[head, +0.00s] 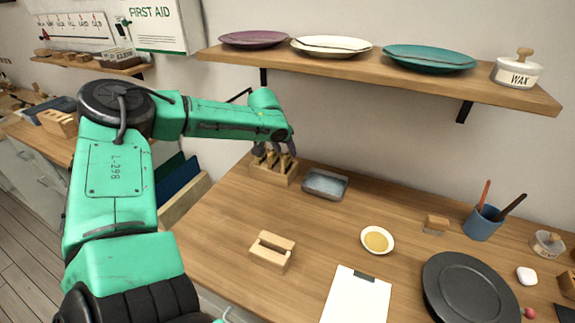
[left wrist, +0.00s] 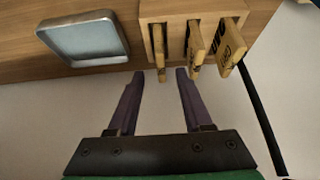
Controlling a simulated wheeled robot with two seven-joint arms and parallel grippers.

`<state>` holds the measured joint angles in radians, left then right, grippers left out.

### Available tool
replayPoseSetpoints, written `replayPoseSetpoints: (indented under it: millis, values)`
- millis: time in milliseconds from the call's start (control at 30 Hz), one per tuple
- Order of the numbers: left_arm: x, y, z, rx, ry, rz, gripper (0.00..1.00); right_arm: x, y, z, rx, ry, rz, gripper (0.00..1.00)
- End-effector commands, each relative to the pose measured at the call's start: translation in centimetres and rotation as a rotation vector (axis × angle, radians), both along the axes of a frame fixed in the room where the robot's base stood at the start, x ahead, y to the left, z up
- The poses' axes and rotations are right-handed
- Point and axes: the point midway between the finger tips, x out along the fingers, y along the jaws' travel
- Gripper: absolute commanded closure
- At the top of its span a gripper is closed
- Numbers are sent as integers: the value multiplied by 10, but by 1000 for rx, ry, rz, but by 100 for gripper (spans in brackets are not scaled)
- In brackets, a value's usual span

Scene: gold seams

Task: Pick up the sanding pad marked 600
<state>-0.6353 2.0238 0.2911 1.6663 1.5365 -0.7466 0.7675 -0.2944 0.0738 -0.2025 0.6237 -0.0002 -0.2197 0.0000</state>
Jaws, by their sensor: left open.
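A wooden rack (head: 273,177) stands at the back left of the bench and holds three upright sanding pads in slots. In the left wrist view the rack (left wrist: 178,10) holds a left pad (left wrist: 158,52), a middle pad (left wrist: 194,48) and a right pad (left wrist: 232,52). Dark marks show on the middle and right pads, but I cannot read which is 600. My left gripper (left wrist: 158,76) is open and empty, its purple fingertips just short of the pads. The left pad lines up with the gap between them. In the head view my left gripper (head: 275,149) is over the rack, partly hiding the pads.
A metal tray (head: 325,184) sits close beside the rack. A slotted wooden block (head: 273,252), a small bowl (head: 377,240), a clipboard (head: 355,300) and a black turntable (head: 470,292) lie nearer. A shelf (head: 400,78) with plates overhangs the bench.

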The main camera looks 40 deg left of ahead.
Motion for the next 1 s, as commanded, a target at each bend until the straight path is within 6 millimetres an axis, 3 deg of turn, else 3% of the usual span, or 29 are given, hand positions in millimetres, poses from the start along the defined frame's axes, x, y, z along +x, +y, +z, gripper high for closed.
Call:
replayPoseSetpoints:
  millis: [200, 467, 533, 600, 633, 1000]
  values:
    - [14, 6, -30, 3, 6, -1, 50, -3, -4, 9, -5, 4, 1, 50]
    - [18, 6, -35, -1, 0, 0, 50, -5, -6, 8, -9, 7, -1, 50]
    - [17, 6, -35, 0, 1, 0, 69, -5, -7, 8, -10, 8, -1, 50]
    - [17, 6, -35, 0, 1, 0, 96, -5, -7, 8, -10, 8, -1, 50]
    - [17, 6, -35, 0, 1, 0, 100, -5, -7, 8, -10, 8, -1, 50]
    - [17, 6, -32, 0, 1, 0, 100, -6, -7, 11, -10, 10, -2, 50]
